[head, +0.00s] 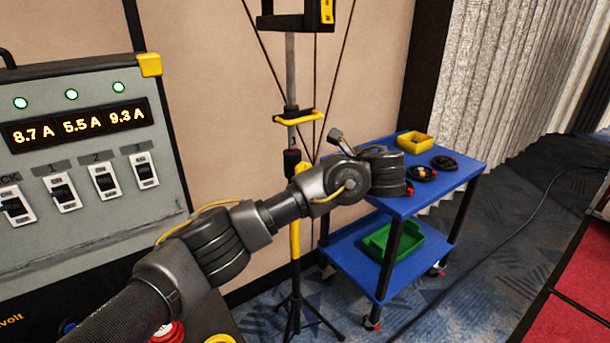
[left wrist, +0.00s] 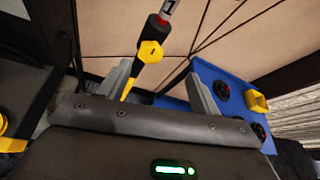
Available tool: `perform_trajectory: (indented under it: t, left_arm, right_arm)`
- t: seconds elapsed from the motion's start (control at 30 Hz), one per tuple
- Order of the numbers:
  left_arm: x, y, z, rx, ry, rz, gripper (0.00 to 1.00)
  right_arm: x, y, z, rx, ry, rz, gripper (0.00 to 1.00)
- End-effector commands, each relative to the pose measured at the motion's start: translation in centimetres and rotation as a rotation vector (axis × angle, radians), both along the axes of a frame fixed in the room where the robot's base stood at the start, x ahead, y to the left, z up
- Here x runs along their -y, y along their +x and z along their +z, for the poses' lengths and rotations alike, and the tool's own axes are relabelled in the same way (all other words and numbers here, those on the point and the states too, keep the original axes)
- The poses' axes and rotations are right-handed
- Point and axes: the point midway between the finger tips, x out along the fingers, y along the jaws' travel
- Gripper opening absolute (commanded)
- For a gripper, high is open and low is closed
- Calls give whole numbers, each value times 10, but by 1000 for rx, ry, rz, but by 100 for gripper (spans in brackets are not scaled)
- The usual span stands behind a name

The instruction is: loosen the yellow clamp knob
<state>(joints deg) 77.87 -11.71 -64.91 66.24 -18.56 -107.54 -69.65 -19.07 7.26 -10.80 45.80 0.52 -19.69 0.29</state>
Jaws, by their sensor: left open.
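The yellow clamp knob (left wrist: 150,51) shows in the left wrist view as a six-sided knob below a black collar on the stand's pole. In the head view the knob (head: 302,166) is small, just above my arm, which crosses in front of the pole. My left gripper (left wrist: 160,86) is open and empty. Its two grey fingers stand apart, with the yellow lower tube (left wrist: 130,88) showing between them, and the knob lies beyond the fingertips. In the head view one finger (head: 336,137) shows right of the pole; the other is hidden. My right gripper is not in view.
A blue cart (head: 452,184) stands right of the pole, with a yellow bin (head: 414,142), coiled cables and a green bin (head: 398,247). A power panel (head: 95,235) with switches is at the left. A yellow-handled collar (head: 299,116) sits higher on the pole. A cable crosses the carpet.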

Motion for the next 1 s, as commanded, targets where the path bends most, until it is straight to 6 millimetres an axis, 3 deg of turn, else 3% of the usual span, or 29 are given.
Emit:
perform_trajectory:
  t: [0.03,0.13,0.47,1.0]
  left_arm:
    - [-3,0,-16,1,-3,5,64]
    - [-9,1,-25,1,-5,13,64]
    - [-10,5,-28,0,-7,12,64]
    - [-49,75,-61,-2,-8,12,64]
  right_arm:
    - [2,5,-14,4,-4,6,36]
    - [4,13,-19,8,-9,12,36]
    - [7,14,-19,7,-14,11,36]
    - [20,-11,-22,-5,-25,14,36]
